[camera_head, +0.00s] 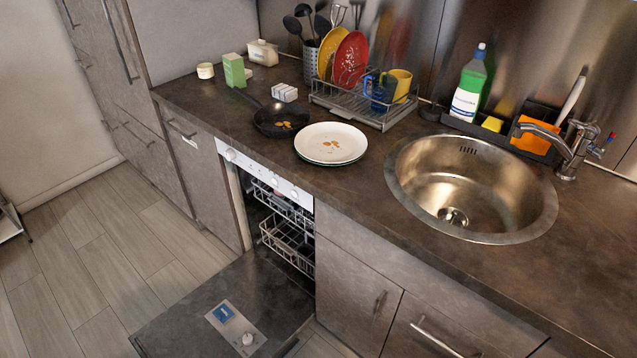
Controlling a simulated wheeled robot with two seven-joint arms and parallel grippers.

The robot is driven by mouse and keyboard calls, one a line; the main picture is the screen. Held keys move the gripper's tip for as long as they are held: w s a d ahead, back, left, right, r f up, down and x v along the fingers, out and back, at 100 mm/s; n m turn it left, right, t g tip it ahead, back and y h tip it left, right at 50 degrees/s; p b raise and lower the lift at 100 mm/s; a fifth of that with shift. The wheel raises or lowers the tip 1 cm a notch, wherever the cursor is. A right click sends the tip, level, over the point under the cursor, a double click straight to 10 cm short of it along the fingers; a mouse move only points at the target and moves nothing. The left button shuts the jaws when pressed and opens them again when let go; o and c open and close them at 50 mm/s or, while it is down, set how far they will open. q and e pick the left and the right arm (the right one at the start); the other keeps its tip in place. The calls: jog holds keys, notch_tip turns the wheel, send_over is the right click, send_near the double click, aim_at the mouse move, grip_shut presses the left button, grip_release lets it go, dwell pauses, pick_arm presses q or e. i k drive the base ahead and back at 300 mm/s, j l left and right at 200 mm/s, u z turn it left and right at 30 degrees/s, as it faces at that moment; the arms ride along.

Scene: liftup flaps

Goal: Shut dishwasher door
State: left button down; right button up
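The dishwasher door (190,308) is swung fully down and lies low over the floor, its inner face up with a detergent panel (236,326) on it. The dishwasher (270,180) has a white control strip along its top, under the counter. Its opening shows wire racks (288,238) inside, which look empty. The door's near edge is partly cut off at the bottom of the picture. Neither of my grippers is in the head view.
The counter (350,205) above holds a stack of plates (331,144), a black pan (280,121) and a dish rack (365,105). A round sink (470,187) is at right. Drawer handles (438,339) stick out right of the dishwasher. Wooden floor (95,260) left of the door is clear.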

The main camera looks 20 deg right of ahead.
aim_at(265, 305)
jog(key=k, duration=0.6)
jog(key=z, duration=1.35)
jog(key=k+j, duration=0.1)
jog(key=j, duration=1.95)
jog(key=k+j, duration=0.15)
jog(key=j, duration=0.9)
